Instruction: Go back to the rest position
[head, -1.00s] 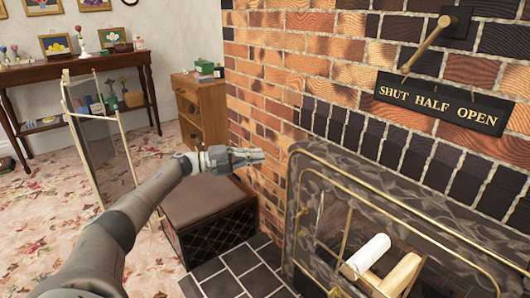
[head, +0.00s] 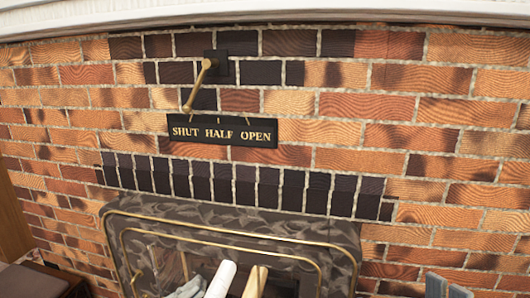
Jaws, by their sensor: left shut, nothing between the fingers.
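My left gripper (head: 187,289) shows as a small grey shape at the bottom edge of the head view. It is in front of the lower fireplace, just left of a white roll (head: 221,280), and the frame cuts most of it off. It holds nothing that I can see. I cannot tell whether it touches the roll. My right gripper is not in view. A brass lever (head: 198,87) hangs from a dark wall plate (head: 223,63), its tip down and left, near the mark above SHUT on the black sign (head: 222,131).
The fireplace surround (head: 285,223), grey with brass trim, fills the lower middle. A pale wooden piece (head: 256,283) stands beside the roll. A white mantel (head: 300,14) runs along the top. A blue-grey object (head: 440,287) is cut off at bottom right. The brick wall is otherwise clear.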

